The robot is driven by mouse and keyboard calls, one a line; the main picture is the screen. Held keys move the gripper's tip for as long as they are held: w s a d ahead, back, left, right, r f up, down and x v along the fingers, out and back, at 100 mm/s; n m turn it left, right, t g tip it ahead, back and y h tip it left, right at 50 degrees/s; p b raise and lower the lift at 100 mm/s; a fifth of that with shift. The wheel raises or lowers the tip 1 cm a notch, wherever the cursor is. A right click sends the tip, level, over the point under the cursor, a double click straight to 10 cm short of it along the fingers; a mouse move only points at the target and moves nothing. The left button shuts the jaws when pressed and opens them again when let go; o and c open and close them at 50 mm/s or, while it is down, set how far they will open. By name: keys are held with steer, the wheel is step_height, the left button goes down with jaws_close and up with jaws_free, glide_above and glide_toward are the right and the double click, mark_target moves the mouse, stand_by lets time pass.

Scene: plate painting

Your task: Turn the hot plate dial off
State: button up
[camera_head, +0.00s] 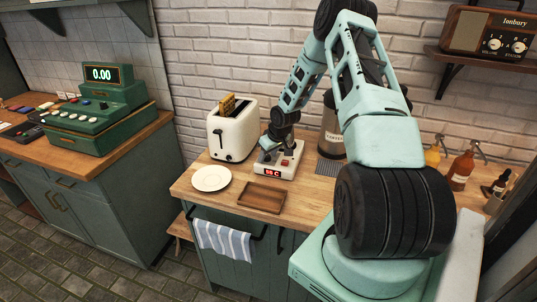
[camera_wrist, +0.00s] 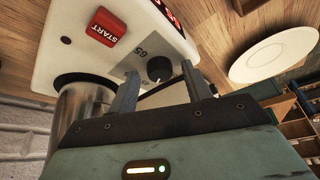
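The hot plate (camera_head: 280,158) is a small white unit with a red lit display on the wooden counter; it also shows in the wrist view (camera_wrist: 75,20). Its black dial (camera_wrist: 159,69) sits on the top panel beside a printed 65 and a red START button (camera_wrist: 101,26). My gripper (camera_wrist: 160,88) is open, with one finger on each side of the dial and a visible gap between them. Whether a finger touches the dial I cannot tell. In the head view, my gripper (camera_head: 268,141) is over the back left part of the hot plate, and the dial is hidden.
A white toaster (camera_head: 232,132) with bread stands close at the left. A white plate (camera_head: 211,178) and a brown wooden tray (camera_head: 262,196) lie in front. A metal canister (camera_head: 331,130) stands to the right, with sauce bottles (camera_head: 461,168) further right.

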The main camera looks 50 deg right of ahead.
steer(key=d+b+v, duration=0.1)
steer(key=b+v, duration=0.1)
steer(key=v, duration=1.5)
steer(key=shift+s+a+r+b, duration=0.15)
steer(key=shift+a+r+b, duration=0.05)
steer(key=shift+a+b, duration=0.25)
steer(key=w+a+m+g+h+b, duration=0.4)
steer(key=w+a+m+b, duration=0.25)
steer(key=m+b, duration=0.7)
steer(key=shift+m, duration=0.85)
steer(key=p+x, duration=0.4)
steer(key=x, duration=1.3)
steer(key=shift+w+f, duration=0.15)
steer(key=shift+f, duration=0.1)
